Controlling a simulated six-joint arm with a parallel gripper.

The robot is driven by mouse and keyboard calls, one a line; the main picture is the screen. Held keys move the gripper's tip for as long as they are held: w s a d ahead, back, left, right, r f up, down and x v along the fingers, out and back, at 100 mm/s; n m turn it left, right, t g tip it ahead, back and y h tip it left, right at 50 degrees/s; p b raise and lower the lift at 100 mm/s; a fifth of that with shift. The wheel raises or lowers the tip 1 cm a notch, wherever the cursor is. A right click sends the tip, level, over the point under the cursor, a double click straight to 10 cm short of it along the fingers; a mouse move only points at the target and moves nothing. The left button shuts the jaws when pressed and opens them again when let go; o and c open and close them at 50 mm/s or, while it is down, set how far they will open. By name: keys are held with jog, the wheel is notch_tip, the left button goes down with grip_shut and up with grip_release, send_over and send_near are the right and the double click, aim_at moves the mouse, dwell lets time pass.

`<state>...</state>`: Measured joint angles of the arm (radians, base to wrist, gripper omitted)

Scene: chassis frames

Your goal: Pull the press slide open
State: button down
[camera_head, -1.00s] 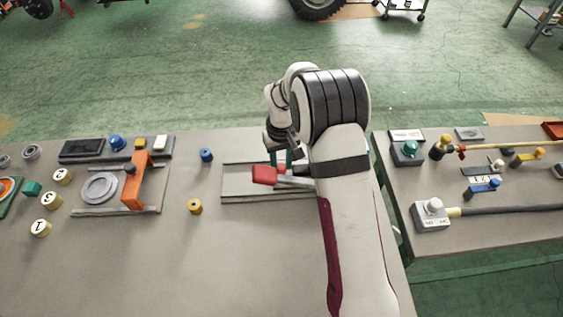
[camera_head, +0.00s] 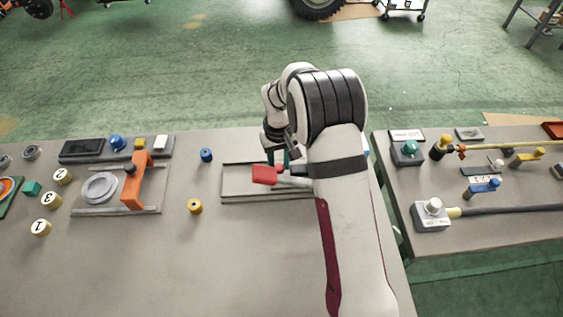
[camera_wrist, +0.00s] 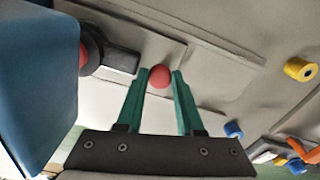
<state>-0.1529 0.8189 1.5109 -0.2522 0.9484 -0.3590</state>
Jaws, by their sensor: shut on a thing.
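The slide's rail base (camera_head: 240,195) lies on the grey bench, with a red handle end (camera_head: 264,174) and a pale bar (camera_head: 295,182) over it. In the wrist view a round red knob (camera_wrist: 160,76) sits between my gripper's green fingertips (camera_wrist: 160,73), which are shut on it. In the head view my gripper (camera_head: 278,157) reaches down just behind the red piece. A large blue block (camera_wrist: 35,85) fills the wrist view's left side, beside a dark bar (camera_wrist: 112,59). My arm hides the right part of the slide in the head view.
A blue cylinder (camera_head: 206,155) and a yellow cylinder (camera_head: 194,206) stand left of the rails. Open bench lies in front. A second bench (camera_head: 480,225) stands right, beyond a gap.

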jog(key=a, duration=0.3)
jog(key=shift+a, duration=0.35)
jog(key=c, duration=0.5)
grip_release()
jog(key=shift+c, duration=0.2)
notch_tip(320, 180, up, 16)
